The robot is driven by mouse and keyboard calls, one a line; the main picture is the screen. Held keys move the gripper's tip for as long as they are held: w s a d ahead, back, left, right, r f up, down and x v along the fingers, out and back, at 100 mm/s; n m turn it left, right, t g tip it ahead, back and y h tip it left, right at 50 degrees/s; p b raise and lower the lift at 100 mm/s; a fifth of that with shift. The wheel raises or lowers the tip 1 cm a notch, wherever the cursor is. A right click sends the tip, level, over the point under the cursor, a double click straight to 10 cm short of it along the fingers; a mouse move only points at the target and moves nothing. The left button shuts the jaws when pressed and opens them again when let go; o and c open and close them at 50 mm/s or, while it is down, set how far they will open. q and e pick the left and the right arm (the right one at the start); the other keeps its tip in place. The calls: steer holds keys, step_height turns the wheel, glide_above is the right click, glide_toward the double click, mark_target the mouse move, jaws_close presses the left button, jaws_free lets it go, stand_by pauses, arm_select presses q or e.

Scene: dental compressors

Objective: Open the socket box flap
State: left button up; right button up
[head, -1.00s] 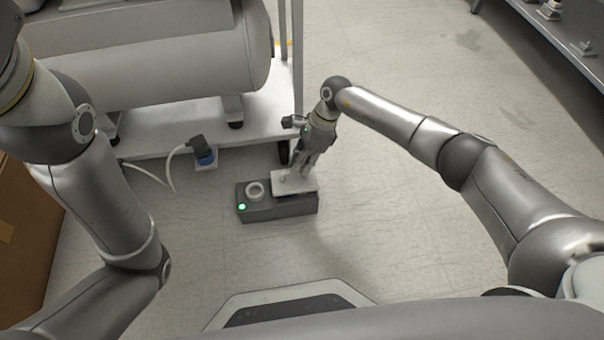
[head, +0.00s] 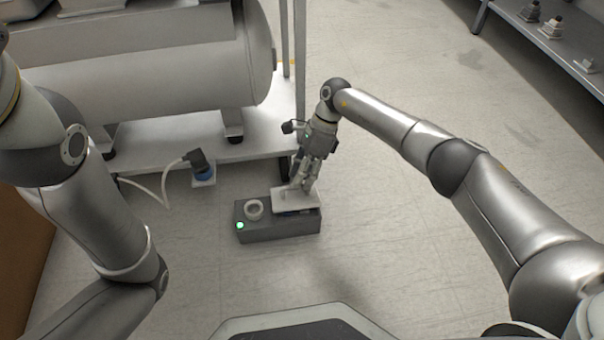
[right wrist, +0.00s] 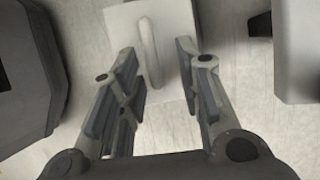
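The socket box (head: 277,230) is a low grey box on the floor, with a green light and a white ring on its top left. Its white flap (head: 297,203) lies over the right part, with a thin dark gap under its near edge. The flap (right wrist: 172,14) and its raised bar handle (right wrist: 149,52) also show in the right wrist view. My right gripper (head: 302,186) is over the flap. In the right wrist view its fingers (right wrist: 158,68) are apart, with the handle between them near the left finger. My left gripper is out of view.
A compressor tank (head: 165,62) on a white wheeled cart (head: 225,150) stands behind the box. A dark plug (head: 197,160) with a cable sits in a blue socket left of the box. A shelf (head: 560,48) with small parts is at the upper right. Floor to the right is open.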

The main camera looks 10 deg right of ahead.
steer(key=shift+r, duration=0.1)
steer(key=v, duration=1.2)
